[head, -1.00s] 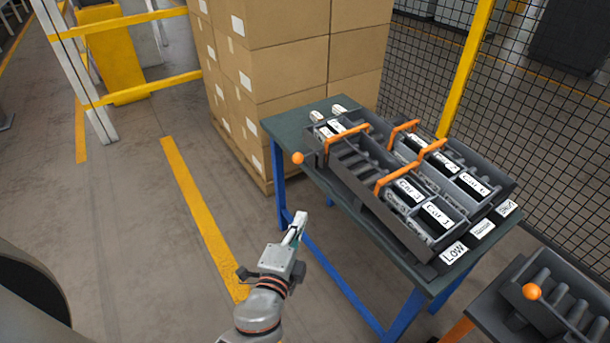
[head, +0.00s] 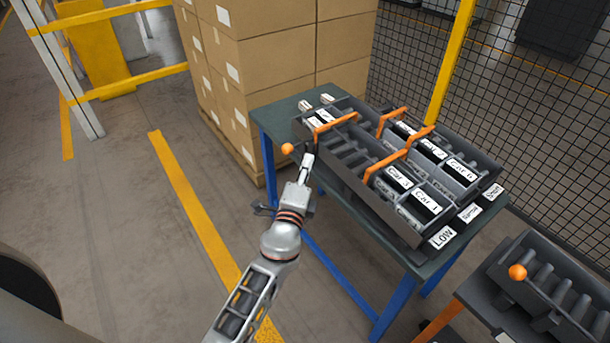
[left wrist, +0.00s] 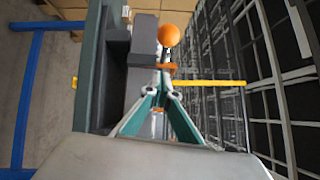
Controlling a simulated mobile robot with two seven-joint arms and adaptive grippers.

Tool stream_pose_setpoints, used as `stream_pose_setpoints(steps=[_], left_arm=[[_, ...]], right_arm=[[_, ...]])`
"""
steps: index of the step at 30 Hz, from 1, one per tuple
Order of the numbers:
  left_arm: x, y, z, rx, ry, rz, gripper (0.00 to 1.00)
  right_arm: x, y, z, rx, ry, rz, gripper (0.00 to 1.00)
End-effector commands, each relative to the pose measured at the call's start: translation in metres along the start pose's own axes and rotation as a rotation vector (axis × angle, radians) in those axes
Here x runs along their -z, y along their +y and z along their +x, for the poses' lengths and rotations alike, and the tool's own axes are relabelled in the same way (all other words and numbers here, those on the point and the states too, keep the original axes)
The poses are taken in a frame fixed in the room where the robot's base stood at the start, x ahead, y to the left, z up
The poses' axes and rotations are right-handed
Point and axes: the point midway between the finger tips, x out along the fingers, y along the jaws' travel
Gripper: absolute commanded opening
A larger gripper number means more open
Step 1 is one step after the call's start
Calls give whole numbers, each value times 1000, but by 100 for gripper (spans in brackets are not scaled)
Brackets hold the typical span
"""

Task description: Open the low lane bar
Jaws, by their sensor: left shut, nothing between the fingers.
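The low lane is the near lane of the rack, marked by the LOW label (head: 442,237). An orange bar (head: 334,126) crosses its upper part, and another orange bar (head: 385,165) crosses lower down, above the black-and-white car boxes (head: 398,179). An orange ball knob (head: 287,148) sticks out at the lane's upper near side; it also shows in the left wrist view (left wrist: 169,36), just beyond the fingertips. My left gripper (head: 308,157) is shut and empty, just right of and slightly below the knob in the head view, with no contact visible. My right gripper is not in view.
The rack stands on a green-topped table (head: 270,115) with blue legs. Stacked cartons (head: 270,90) stand behind it. A second roller rack with an orange knob (head: 517,272) is at lower right. Mesh fence (head: 540,90) closes the right side. Floor at left is open.

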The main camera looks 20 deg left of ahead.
Motion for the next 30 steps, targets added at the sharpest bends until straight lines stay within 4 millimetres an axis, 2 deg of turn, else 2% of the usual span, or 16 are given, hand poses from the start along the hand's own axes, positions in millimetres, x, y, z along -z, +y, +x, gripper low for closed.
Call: stream_pose_setpoints(steps=[1,3,9,30], left_arm=[[-11,-2,1,0,-3,5,0],[-19,-2,3,0,-3,4,0],[-31,0,6,-1,-2,2,0],[-36,1,7,2,26,2,0]], right_arm=[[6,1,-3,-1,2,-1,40],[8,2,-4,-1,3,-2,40],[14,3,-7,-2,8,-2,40],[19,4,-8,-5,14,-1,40]])
